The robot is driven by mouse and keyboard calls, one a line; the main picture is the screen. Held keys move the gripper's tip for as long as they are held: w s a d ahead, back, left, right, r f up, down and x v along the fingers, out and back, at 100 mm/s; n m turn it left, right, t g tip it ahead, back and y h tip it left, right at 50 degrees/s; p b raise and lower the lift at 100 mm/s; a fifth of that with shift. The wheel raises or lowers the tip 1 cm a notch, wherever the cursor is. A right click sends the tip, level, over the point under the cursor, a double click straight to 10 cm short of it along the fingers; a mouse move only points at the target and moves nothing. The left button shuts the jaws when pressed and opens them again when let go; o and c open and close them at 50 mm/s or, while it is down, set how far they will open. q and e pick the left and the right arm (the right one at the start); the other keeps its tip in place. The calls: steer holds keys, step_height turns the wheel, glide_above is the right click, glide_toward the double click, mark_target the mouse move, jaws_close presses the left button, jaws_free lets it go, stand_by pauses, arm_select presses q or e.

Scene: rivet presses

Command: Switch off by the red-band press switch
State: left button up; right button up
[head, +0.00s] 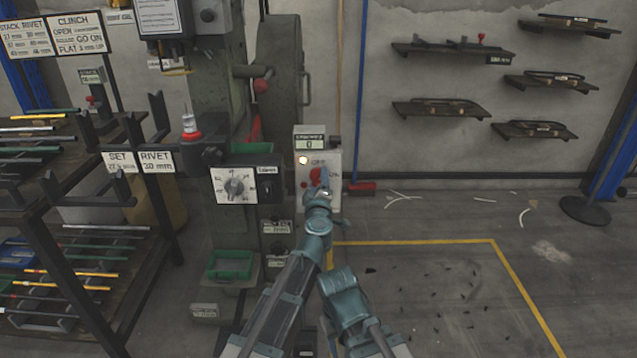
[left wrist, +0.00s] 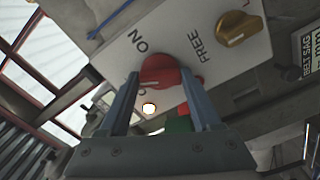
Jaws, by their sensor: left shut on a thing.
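The switch box (head: 334,160) is a light panel on the press column, with a counter above it and a lit lamp (head: 303,160). My left gripper (head: 321,182) is at the panel and covers part of its red knob (head: 315,174). In the left wrist view, the red knob (left wrist: 160,70) sits between the two fingers of my left gripper (left wrist: 160,82), which is shut on it. "ON" is printed beside the knob; the other label is mostly hidden by a finger. The lamp (left wrist: 149,108) glows there too. I cannot tell which way the knob points. My right gripper does not show.
A brass knob (left wrist: 238,28) marked "FREE" sits beside the red one. A box with a grey dial (head: 235,187) is left of the panel. A rod rack (head: 55,235) stands at left. The floor inside the yellow line (head: 420,242) has only small debris.

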arm_select(q)
steer(key=n, duration=0.5)
steer(key=shift+n, duration=0.4)
stand_by(0.4)
steer(key=o, duration=1.4)
steer(key=shift+s, duration=0.1)
